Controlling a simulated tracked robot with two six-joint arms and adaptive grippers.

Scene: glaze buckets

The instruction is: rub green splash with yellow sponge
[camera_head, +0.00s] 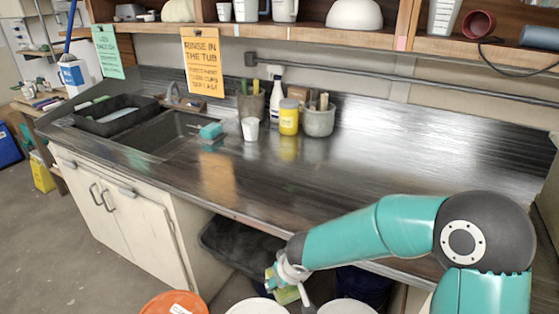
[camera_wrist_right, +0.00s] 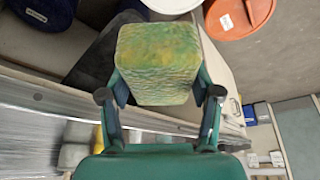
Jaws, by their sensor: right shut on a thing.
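The yellow sponge (camera_wrist_right: 158,65) is a block with green stains over its face. My right gripper (camera_wrist_right: 160,94) is shut on it, with one finger on each side. In the head view my right gripper (camera_head: 288,284) hangs below the front edge of the counter (camera_head: 380,150), over the buckets, and the sponge (camera_head: 284,296) shows partly behind it. I cannot clearly make out a green splash; only a faint greenish tint shows on the counter top near its front. My left gripper is not in view.
A teal sponge (camera_head: 210,130) sits by the sink (camera_head: 165,135). A white cup (camera_head: 250,128), a yellow jar (camera_head: 289,117) and a grey tool pot (camera_head: 319,120) stand at the back. An orange lid (camera_head: 174,303) and white lids (camera_head: 257,306) are below. The counter's right part is clear.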

